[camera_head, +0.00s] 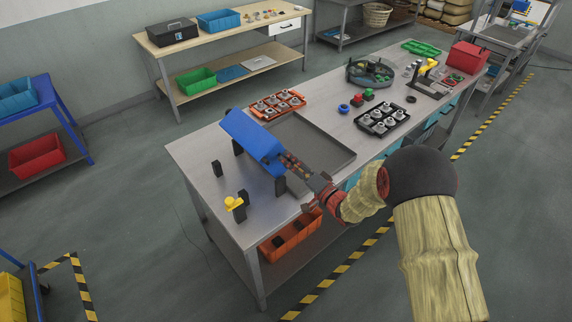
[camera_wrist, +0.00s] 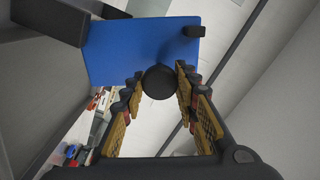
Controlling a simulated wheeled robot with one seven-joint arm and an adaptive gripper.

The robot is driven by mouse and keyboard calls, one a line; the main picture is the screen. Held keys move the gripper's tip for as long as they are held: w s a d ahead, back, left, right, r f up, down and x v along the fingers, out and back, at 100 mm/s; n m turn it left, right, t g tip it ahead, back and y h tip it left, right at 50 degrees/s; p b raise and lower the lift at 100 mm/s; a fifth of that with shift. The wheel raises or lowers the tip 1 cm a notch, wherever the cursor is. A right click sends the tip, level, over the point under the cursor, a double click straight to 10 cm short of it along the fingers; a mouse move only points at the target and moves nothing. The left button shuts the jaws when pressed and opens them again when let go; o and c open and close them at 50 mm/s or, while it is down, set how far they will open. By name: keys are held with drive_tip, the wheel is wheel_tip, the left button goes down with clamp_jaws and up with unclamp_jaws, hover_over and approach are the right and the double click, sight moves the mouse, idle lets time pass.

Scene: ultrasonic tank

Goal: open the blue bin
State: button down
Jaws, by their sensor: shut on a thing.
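The blue panel (camera_head: 252,138), lid-like and tilted, stands over the near left part of the steel table on black posts. It fills the upper middle of the wrist view (camera_wrist: 135,45). A round black knob (camera_wrist: 159,83) shows in front of the panel, between the fingers. My gripper (camera_head: 288,161) is at the panel's right side, shut on this knob, with a finger on each side of it in the wrist view (camera_wrist: 160,84). My gripper hides part of the panel's edge, and I cannot see whether there is a bin body under it.
A shallow grey tray (camera_head: 338,157) lies right of the panel. Orange (camera_head: 264,112) and black (camera_head: 370,127) racks of parts lie farther back. The near left tabletop is mostly clear.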

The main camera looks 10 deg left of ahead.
drive_tip(key=w+d+f+m+p, duration=0.1)
drive_tip(key=w+d+f+m, duration=0.3)
drive_tip(key=m, duration=0.5)
drive_tip(key=shift+w+d+f, duration=0.15)
drive_tip(key=shift+w+d, duration=0.65)
drive_tip(key=shift+w, duration=0.45)
drive_tip(key=c, duration=1.4)
unclamp_jaws()
drive_tip(key=shift+f, duration=0.1)
drive_tip(key=v, duration=1.2)
